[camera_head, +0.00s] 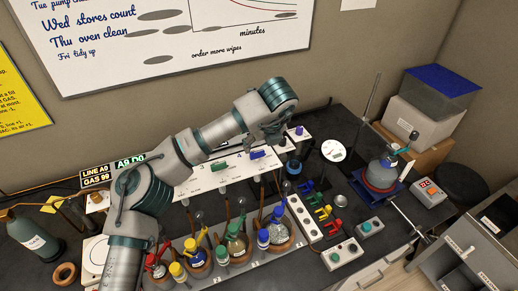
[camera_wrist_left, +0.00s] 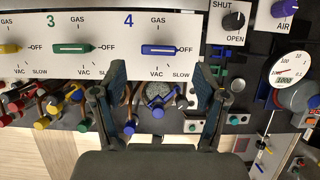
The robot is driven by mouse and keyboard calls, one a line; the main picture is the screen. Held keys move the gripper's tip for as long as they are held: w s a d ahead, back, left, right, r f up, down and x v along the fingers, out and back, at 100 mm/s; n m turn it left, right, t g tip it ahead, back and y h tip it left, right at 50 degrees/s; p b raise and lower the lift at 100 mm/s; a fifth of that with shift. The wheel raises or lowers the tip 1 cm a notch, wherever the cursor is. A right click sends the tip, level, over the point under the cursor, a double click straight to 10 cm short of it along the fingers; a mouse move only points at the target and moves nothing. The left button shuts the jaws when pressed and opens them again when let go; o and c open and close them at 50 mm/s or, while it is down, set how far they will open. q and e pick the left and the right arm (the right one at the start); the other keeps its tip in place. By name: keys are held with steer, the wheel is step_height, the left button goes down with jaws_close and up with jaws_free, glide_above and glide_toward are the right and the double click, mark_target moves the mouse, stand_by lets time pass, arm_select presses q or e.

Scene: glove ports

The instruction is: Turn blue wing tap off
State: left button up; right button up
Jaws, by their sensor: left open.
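The blue wing tap (camera_wrist_left: 160,50) is on the white panel under the number 4. Its wing lies level, with its right end toward the OFF mark; GAS is printed above and VAC below. In the head view the blue tap (camera_head: 257,154) sits just below my left gripper (camera_head: 274,137). In the left wrist view my left gripper (camera_wrist_left: 164,75) is open and empty. Its fingers are spread to the lower left and lower right of the tap, apart from it. My right gripper is in neither view.
A green wing tap (camera_wrist_left: 73,48) sits left of the blue one, with a yellow tap (camera_wrist_left: 8,49) beyond it. A black SHUT/OPEN knob (camera_wrist_left: 234,20) is to the right. Capped flasks (camera_head: 238,246) stand below the panel. A round gauge (camera_head: 333,150) stands right.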

arm_select(q)
steer(key=v, duration=0.6)
steer(key=shift+s+d+r, duration=0.2)
steer(key=shift+d+r, duration=0.05)
steer(key=shift+d, duration=0.05)
steer(key=shift+a, duration=0.1)
steer(key=shift+f, duration=0.1)
